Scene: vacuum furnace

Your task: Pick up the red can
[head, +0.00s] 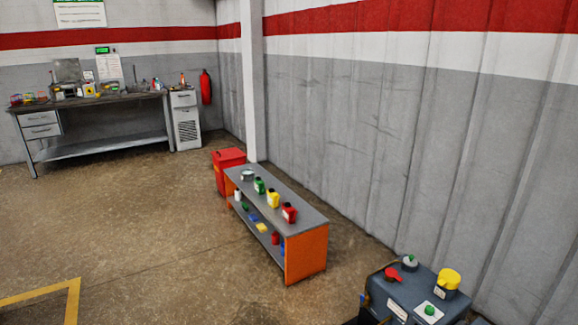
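A smaller red object (276,238) sits on the bench's lower shelf. Neither of my grippers is in the head view.
A red bin (228,171) stands behind the bench, close to a white column. A grey unit (408,300) with coloured knobs is at the lower right. A workbench (100,144) stands against the far wall. The floor left of the orange bench is clear.

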